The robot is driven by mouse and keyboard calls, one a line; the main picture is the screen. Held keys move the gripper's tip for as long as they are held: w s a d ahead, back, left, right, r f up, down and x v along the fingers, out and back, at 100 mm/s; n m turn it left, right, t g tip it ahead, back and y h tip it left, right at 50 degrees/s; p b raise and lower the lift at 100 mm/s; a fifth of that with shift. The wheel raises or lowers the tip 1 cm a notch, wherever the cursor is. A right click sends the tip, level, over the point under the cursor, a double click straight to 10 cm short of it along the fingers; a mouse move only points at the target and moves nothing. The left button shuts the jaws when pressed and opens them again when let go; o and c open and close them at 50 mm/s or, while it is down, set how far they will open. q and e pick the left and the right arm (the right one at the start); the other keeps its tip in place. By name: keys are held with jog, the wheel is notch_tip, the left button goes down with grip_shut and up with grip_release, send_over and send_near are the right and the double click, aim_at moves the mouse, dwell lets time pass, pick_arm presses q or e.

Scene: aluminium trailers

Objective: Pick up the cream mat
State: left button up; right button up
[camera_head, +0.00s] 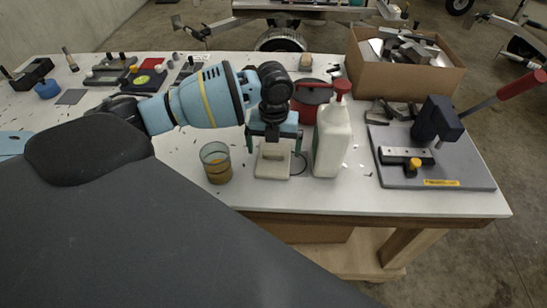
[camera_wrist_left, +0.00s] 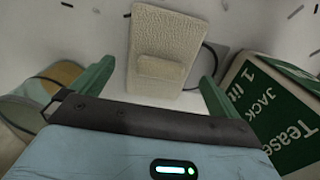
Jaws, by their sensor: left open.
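The cream mat (camera_head: 272,170) lies flat on the white bench between an amber glass and a white bottle. In the left wrist view the textured cream mat (camera_wrist_left: 172,32) has a raised cream block (camera_wrist_left: 161,68) on it. My left gripper (camera_head: 274,148) points down over the mat with its green fingers apart, one to each side. In the left wrist view the gripper (camera_wrist_left: 157,73) holds nothing between its fingertips. I cannot tell the exact height above the mat. My right gripper is not in view.
The glass (camera_head: 217,164) stands close on the left, the white bottle (camera_head: 332,140) with red cap close on the right. A dark cable ring lies beside the mat. A grey press (camera_head: 430,158) and a cardboard box (camera_head: 365,76) stand further right.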

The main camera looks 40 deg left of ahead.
pick_arm(q)
jog(key=shift+f, duration=1.3)
jog(key=shift+c, duration=0.4)
jog(key=c, duration=0.8)
jog(key=shift+r, duration=0.1)
jog(key=shift+r, duration=0.5)
notch_tip(320, 180, up, 2)
jog(key=shift+r, duration=0.1)
jog(key=s+d, duration=0.2)
jog(key=s, duration=0.3)
jog(key=s+d+r, duration=0.1)
jog(key=s+d, duration=0.1)
jog(key=s, duration=0.3)
jog(key=s+d, duration=0.2)
jog(key=s, duration=0.2)
jog(key=shift+s+r+p, duration=0.3)
jog(key=shift+s+p, duration=0.1)
